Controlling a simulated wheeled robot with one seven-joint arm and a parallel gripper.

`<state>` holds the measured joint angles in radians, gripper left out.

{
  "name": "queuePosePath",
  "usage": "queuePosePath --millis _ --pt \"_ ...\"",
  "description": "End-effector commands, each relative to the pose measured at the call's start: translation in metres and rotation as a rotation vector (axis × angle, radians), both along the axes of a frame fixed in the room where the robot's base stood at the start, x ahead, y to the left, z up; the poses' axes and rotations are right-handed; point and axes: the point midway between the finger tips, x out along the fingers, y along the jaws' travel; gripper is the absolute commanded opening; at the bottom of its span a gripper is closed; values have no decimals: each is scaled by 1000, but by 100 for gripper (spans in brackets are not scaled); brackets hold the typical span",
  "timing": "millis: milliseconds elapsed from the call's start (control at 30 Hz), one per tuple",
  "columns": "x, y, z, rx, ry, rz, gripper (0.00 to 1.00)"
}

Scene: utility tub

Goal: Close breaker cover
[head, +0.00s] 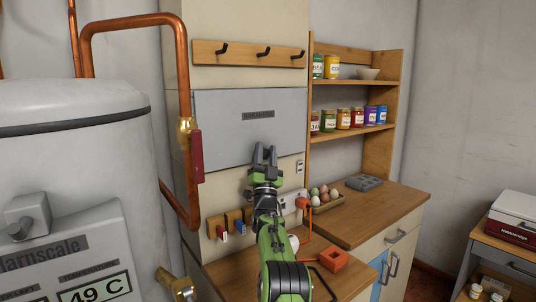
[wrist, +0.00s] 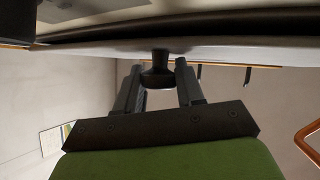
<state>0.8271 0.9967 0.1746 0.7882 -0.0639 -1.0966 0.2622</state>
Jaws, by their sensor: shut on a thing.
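The breaker cover (head: 222,125) is a wide grey panel with a dark label, on the beige wall unit in the head view. It looks down or nearly down; I cannot tell whether it sits flush. My gripper (head: 265,152) is at the cover's lower edge, right of its middle. In the wrist view, the two fingers of my gripper (wrist: 159,84) are around a dark round knob (wrist: 160,70) that sticks out from the cover (wrist: 215,48). The jaws are shut on this knob. In the head view the gripper hides the knob.
A copper pipe with a red-handled valve (head: 196,157) runs left of the cover, beside a white boiler (head: 75,150). A hook rail (head: 248,53) is above. Shelves with jars (head: 345,118) stand right. Below is a wooden counter (head: 385,210) with an egg tray (head: 325,202).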

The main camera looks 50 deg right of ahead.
Motion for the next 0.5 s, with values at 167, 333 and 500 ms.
queuePosePath --millis 167,333,500 --pt "6 1 -4 12 17 8 0" --pt "6 1 -4 13 17 10 39" --pt "7 2 -5 15 17 13 56"
